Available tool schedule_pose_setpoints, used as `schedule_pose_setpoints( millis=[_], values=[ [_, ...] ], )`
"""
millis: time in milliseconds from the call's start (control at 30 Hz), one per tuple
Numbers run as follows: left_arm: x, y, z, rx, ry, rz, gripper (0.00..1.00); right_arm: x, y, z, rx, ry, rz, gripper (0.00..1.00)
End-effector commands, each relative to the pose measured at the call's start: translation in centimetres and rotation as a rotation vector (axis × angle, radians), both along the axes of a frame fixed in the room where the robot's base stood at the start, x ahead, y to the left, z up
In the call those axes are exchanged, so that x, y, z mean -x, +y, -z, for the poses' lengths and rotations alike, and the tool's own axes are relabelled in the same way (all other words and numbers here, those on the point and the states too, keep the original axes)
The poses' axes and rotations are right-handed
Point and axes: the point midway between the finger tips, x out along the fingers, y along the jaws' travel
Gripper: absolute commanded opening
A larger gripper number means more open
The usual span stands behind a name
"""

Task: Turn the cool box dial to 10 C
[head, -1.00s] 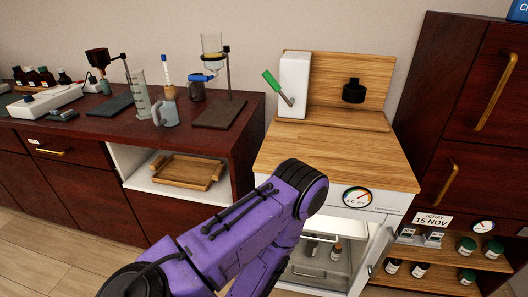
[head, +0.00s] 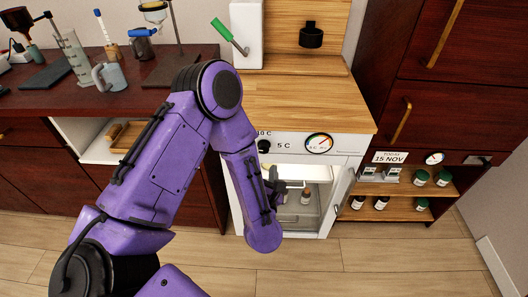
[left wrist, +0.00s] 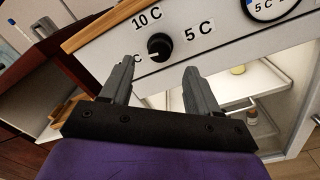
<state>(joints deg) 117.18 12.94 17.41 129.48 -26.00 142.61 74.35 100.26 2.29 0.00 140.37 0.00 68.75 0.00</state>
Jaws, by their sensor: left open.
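The cool box (head: 345,142) has a white front panel under a wooden top. Its dial is a black round knob (left wrist: 159,46), partly visible in the head view (head: 263,146) beside my left arm. In the left wrist view, the 10 C label (left wrist: 146,18) is above the knob and the 5 C label (left wrist: 198,30) is to its right. A third label at lower left is partly hidden by a finger. A small pale mark shows at the knob's lower left. My left gripper (left wrist: 157,70) is open and empty, its fingers below the knob, apparently apart from it. My right gripper is out of view.
A round gauge (head: 319,143) sits right of the dial. The cool box door (head: 343,188) stands open at the right, with a small bottle (head: 306,196) inside. A dark bench (head: 55,100) with glassware is at the left; shelves of bottles (head: 410,200) are at the right.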

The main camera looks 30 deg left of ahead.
Motion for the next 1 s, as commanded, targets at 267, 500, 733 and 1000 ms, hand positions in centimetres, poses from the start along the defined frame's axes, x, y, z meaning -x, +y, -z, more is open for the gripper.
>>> schedule_pose_setpoints(
  millis=[267, 500, 733, 1000],
  values=[
    [-4.4, 3.0, -0.1, -0.002, 0.004, -0.001, 0.61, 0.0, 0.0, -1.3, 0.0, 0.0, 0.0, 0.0],
    [-5.1, 3.4, 0.1, -0.004, 0.006, 0.002, 0.61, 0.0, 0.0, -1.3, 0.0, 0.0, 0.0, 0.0],
    [-5.1, 3.4, 0.1, -0.005, 0.005, 0.002, 0.25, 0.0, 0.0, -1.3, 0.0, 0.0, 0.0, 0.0],
    [-5.1, 3.4, 0.1, -0.011, 0.009, 0.002, 0.05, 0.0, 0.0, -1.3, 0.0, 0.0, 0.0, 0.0]
  ],
)
